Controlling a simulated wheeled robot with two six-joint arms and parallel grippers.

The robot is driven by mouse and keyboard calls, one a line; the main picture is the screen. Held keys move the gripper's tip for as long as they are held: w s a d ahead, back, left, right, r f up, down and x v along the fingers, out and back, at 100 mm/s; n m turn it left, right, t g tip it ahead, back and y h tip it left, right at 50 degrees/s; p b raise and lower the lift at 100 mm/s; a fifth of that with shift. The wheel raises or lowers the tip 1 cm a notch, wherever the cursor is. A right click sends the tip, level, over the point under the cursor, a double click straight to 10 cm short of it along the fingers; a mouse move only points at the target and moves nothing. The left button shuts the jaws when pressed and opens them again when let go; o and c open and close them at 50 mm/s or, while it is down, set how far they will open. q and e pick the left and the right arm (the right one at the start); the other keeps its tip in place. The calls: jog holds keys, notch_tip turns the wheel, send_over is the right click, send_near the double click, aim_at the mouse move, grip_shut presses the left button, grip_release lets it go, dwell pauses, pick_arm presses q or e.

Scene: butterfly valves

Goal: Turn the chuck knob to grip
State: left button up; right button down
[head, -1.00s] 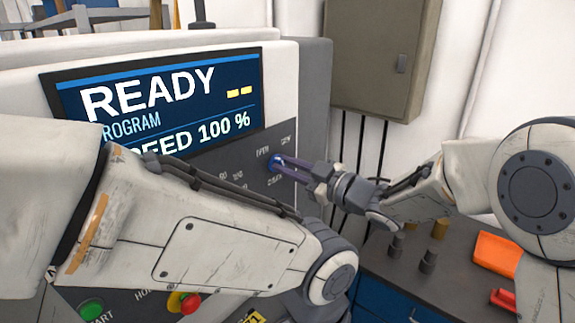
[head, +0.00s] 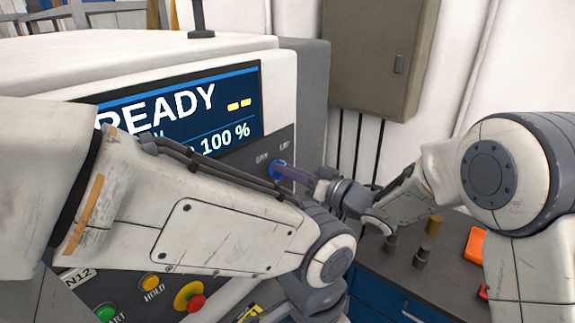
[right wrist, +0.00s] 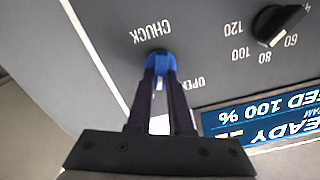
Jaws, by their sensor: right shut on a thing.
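The blue chuck knob (head: 277,168) sits on the grey control panel, right of the display, with small lettering near it. My right gripper (head: 283,170) comes in from the right and is shut on this knob. In the right wrist view the blue knob (right wrist: 160,62) sits between the tips of my two dark fingers (right wrist: 160,75). The words CHUCK and OPEN show on either side of it. The fingers hide part of the knob, so its exact pointing is hard to tell. My left arm crosses the lower left of the head view; its gripper is not visible.
The display (head: 185,115) reads READY. A black speed dial (right wrist: 278,27) is on the same panel. Green (head: 106,312), yellow (head: 151,283) and red (head: 196,303) buttons lie below my left arm. A bench (head: 445,255) with an orange thing (head: 476,245) stands at right.

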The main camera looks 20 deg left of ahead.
jog(key=shift+m+p, duration=0.3)
jog(key=shift+m, duration=0.4)
jog(key=shift+f, duration=0.1)
jog(key=c, duration=0.8)
grip_release()
jog(key=b+v, duration=0.4)
jog(key=v, duration=0.6)
jog(key=shift+s+d, duration=0.1)
jog(key=shift+d, duration=0.15)
